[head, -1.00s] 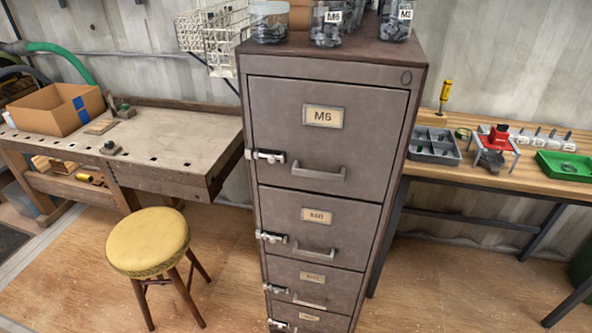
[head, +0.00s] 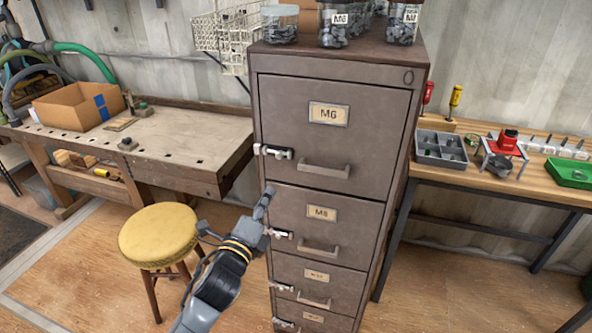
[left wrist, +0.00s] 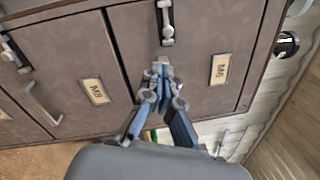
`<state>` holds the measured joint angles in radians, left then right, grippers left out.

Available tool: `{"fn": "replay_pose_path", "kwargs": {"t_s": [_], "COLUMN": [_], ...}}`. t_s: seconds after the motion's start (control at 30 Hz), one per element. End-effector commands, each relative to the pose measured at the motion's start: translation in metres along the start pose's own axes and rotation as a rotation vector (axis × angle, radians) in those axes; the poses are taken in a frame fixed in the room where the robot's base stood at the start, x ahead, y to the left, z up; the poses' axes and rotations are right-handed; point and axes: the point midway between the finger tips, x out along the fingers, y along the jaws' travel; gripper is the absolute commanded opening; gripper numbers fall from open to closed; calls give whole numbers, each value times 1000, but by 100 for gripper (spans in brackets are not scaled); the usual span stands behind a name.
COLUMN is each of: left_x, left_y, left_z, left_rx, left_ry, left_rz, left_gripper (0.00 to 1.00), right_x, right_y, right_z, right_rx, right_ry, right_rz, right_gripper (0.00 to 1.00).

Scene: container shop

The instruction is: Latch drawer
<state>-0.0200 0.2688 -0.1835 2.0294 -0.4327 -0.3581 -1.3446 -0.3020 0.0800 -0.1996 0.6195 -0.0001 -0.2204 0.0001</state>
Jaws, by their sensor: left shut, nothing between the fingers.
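The grey-brown cabinet (head: 345,68) has several drawers in a column, all looking flush. The top drawer (head: 285,110) is labelled M6, the one below (head: 350,235) M8. Each drawer has a pale handle and a metal latch at its left edge. The M6 latch (head: 273,152) also shows in the left wrist view (left wrist: 166,24). My left gripper (head: 267,193) is shut and empty, in front of the cabinet's left side, below the M6 latch. In the left wrist view its fingertips (left wrist: 160,70) point at the cabinet. My right gripper is out of view.
A yellow stool (head: 158,236) stands left of my left arm. A workbench (head: 185,140) with a cardboard box (head: 80,104) is at left. Jars (head: 333,28) stand on the cabinet. A table (head: 440,176) with trays is at right.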

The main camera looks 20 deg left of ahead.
Motion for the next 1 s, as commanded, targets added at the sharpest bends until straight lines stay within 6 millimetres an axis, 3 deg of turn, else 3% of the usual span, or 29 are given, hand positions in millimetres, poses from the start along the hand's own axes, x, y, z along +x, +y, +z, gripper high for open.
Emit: {"fn": "replay_pose_path", "kwargs": {"t_s": [0.47,1.0], "left_x": [4,87], "left_y": [-7,-8], "left_z": [3,3], "left_rx": [14,12], "left_ry": [-5,-4], "left_rz": [-12,-10], "left_gripper": [0,0], "right_x": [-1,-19], "right_y": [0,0], "right_z": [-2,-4], "right_rx": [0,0], "right_ry": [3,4], "right_rz": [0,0], "right_gripper": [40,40]}}
